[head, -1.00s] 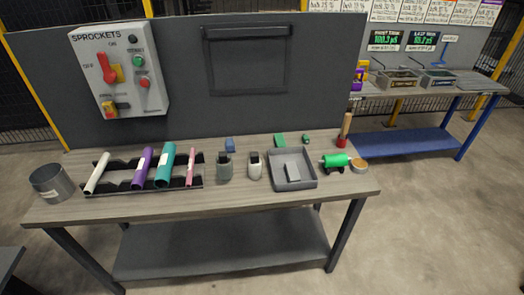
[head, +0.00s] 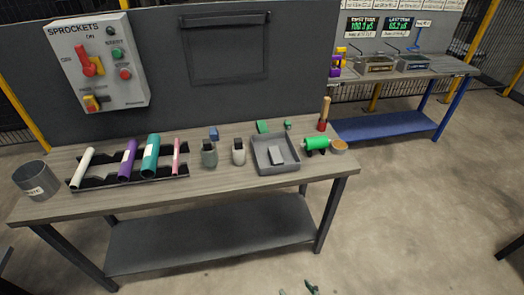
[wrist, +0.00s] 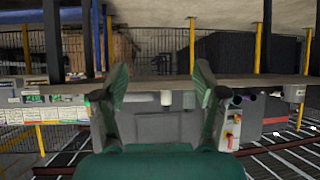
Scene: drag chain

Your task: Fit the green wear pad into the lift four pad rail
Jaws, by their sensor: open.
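A flat green block (head: 262,127) lies at the back of the near workbench, and a smaller green piece (head: 287,125) lies to its right. Either could be the green wear pad; I cannot tell which. I cannot make out which thing is the lift four pad rail. My gripper (wrist: 160,82) is open and empty in the wrist view, its two fingers wide apart, with the bench far off and upside down. Only what seem to be its tips show at the bottom edge of the head view (head: 310,288), well in front of the bench.
The workbench (head: 215,190) holds a grey tray (head: 262,166) with a grey block, a rack of coloured tubes (head: 150,157), a metal can (head: 36,180), two small holders and a green roller (head: 316,144). A control box (head: 97,62) hangs behind. Open floor lies to the right.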

